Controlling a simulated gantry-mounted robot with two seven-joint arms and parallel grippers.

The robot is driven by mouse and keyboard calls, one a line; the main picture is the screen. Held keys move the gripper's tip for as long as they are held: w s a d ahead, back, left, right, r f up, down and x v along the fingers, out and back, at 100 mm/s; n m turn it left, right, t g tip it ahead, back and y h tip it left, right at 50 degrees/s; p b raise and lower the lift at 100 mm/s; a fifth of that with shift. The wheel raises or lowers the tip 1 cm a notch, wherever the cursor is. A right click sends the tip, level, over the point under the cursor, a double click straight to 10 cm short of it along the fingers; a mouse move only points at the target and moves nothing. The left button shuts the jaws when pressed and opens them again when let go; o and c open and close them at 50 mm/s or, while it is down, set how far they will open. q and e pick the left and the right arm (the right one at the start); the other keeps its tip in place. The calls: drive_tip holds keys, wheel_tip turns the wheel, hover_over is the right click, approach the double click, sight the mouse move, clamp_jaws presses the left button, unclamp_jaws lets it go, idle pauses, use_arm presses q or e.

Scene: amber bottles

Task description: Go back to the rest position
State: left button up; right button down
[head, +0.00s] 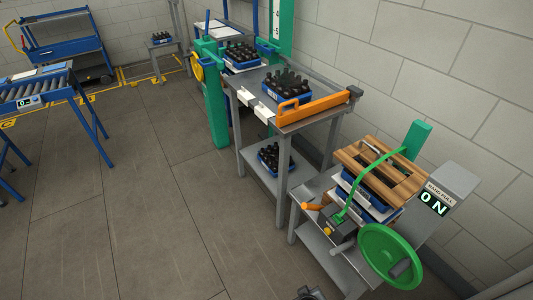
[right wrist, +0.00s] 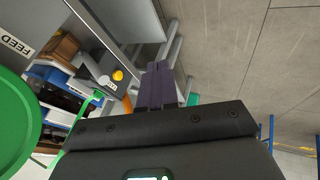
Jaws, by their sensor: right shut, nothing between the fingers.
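My right gripper (right wrist: 160,78) shows in the right wrist view with its dark purple fingers together and nothing between them. It points away over the grey floor, beside the bench with the green handwheel, and touches nothing that I can see. A small dark part at the bottom edge of the head view may belong to my right arm, but too little shows to be sure. My left gripper is in neither view.
The green handwheel (head: 391,257) stands at the front of a grey bench, near wooden slats (head: 355,157) over blue trays. A grey table (head: 300,113) behind holds a crate of amber bottles (head: 287,87). A roller conveyor (head: 37,88) stands left. The middle floor (head: 150,200) is clear.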

drive_tip(key=s+f+m+g+y, duration=0.2)
drive_tip(key=s+g, duration=0.1)
drive_tip(key=s, duration=0.9)
wheel_tip(320, 180, up, 5)
drive_tip(key=s+d+m, duration=0.1)
drive_tip(key=s+d, duration=0.1)
drive_tip(key=s, duration=0.1)
drive_tip(key=s+d+r, duration=0.1)
drive_tip(key=d+r, duration=0.2)
drive_tip(key=r, duration=0.4)
drive_tip(key=d+r, duration=0.4)
drive_tip(key=r, duration=0.3)
use_arm(q)
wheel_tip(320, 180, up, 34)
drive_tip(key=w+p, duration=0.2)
drive_tip(key=p, duration=3.2)
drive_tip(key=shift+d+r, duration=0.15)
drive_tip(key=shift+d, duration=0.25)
use_arm(e)
wheel_tip(320, 180, up, 33)
drive_tip(key=s, duration=0.1)
drive_tip(key=shift+a, duration=0.35)
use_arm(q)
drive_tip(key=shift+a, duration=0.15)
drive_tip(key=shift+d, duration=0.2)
